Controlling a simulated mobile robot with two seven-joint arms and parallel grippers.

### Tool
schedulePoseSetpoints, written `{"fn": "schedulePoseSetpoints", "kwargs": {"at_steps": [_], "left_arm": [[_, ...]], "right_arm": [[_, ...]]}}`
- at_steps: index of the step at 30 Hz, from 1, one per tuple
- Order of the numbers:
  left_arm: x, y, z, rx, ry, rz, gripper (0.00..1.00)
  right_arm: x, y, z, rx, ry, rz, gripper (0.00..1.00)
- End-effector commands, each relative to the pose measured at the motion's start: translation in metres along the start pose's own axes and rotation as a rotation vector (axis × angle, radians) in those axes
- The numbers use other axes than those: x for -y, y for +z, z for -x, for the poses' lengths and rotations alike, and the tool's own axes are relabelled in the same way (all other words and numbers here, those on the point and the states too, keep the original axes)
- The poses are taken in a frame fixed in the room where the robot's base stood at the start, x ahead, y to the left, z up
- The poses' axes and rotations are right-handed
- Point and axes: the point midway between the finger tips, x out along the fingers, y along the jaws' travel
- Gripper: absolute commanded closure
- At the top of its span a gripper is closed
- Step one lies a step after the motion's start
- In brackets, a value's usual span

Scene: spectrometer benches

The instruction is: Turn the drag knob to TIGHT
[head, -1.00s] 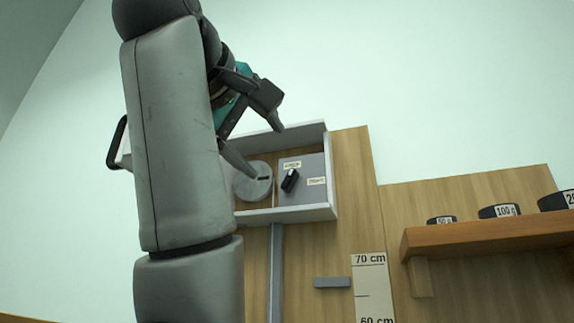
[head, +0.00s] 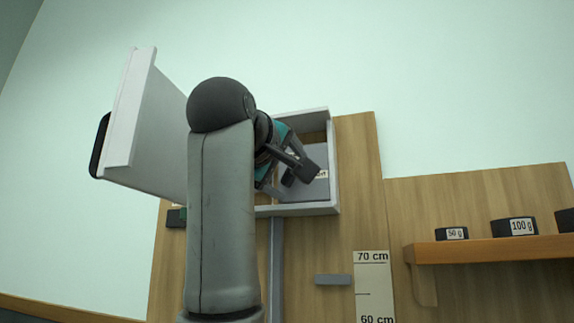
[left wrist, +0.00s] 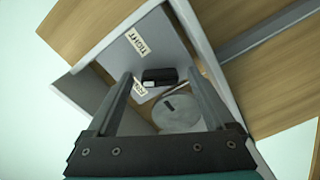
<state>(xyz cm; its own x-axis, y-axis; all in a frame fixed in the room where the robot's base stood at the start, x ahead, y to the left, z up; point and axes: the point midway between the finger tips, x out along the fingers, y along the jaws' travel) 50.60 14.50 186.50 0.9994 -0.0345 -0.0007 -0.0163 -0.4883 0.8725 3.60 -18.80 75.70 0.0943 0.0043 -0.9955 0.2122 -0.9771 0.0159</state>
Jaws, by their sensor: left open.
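The drag knob (left wrist: 160,77) is a small black block on the grey panel (left wrist: 160,38) inside a white open box. In the left wrist view, a TIGHT label (left wrist: 138,43) is above it and a second, partly covered label (left wrist: 139,86) is at its left. My left gripper (left wrist: 160,85) is open, its two fingers reaching into the box on either side of the knob. I cannot tell whether they touch it. In the head view my left gripper (head: 290,172) mostly hides the knob. My right gripper is not in view.
The box's walls (head: 333,165) stand close around the gripper. Its white door (head: 145,125) hangs open at the left. A round grey disc (left wrist: 178,112) is beside the knob. A wooden shelf (head: 490,251) with black weights (head: 514,227) is at the right.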

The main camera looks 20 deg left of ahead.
Motion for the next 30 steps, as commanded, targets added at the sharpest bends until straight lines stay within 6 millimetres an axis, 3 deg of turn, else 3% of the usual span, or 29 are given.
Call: {"fn": "schedulePoseSetpoints", "kwargs": {"at_steps": [7, 30], "left_arm": [[0.0003, 0.0000, -0.0003, 0.000, 0.000, 0.000, 0.15], [0.0001, 0.0000, 0.0001, 0.000, 0.000, 0.000, 0.98]], "right_arm": [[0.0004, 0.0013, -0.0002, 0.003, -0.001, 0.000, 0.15], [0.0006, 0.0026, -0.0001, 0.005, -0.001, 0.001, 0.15]]}}
